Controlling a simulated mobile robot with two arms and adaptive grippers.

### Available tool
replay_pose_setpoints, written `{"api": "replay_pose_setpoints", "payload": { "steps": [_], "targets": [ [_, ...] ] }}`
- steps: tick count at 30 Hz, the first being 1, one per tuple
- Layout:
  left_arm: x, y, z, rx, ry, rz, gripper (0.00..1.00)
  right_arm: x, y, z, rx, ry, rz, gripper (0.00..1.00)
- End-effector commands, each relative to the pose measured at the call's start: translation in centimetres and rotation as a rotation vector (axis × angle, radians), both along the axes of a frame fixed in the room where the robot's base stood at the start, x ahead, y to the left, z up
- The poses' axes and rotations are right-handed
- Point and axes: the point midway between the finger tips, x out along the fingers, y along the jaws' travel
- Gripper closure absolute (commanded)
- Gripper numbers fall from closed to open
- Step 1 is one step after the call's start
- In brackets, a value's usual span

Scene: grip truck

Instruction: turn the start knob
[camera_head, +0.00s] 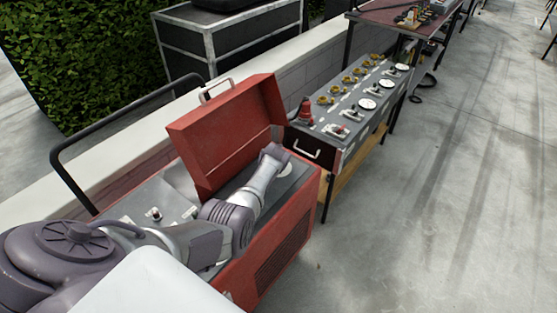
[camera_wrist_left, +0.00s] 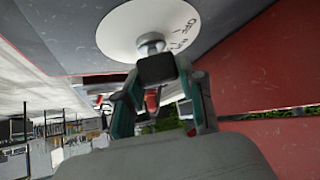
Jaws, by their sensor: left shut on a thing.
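The start knob (camera_wrist_left: 150,42) shows in the left wrist view as a small silver cylinder standing out from a round white dial (camera_wrist_left: 118,32). The dial carries the dark letters OFF and other lettering partly hidden by the knob. My left gripper (camera_wrist_left: 157,70) is shut on the knob, its dark tips against the silver end. In the head view my left arm reaches over the grey panel of a red machine, and its wrist hides the gripper and the knob. My right gripper is in neither view.
The machine's red lid (camera_head: 228,135) stands open beside my left arm. A second grey panel table (camera_head: 350,112) with several dials and yellow valves stands beyond. A low wall and hedge (camera_head: 85,60) run behind. The concrete floor at the right (camera_head: 450,200) is clear.

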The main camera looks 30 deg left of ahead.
Motion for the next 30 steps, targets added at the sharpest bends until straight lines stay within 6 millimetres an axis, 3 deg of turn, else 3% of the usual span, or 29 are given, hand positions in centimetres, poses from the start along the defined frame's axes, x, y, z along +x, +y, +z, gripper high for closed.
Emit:
{"api": "replay_pose_setpoints", "payload": {
  "steps": [1,9,25,26,30],
  "targets": [
    [0.1,-0.2,-0.5,-0.001,-0.002,0.025,0.96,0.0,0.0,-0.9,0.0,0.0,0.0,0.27],
    [0.0,-0.1,-0.3,-0.002,0.0,0.128,0.96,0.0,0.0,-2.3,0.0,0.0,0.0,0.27],
    [-0.1,0.0,-0.1,-0.003,0.003,0.156,0.96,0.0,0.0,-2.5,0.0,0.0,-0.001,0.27],
    [-0.1,0.0,-0.1,-0.003,0.003,0.156,0.6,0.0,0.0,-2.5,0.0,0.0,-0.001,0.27],
    [-0.1,0.0,-0.1,-0.002,0.002,0.155,0.36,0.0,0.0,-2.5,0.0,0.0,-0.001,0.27]
  ]
}}
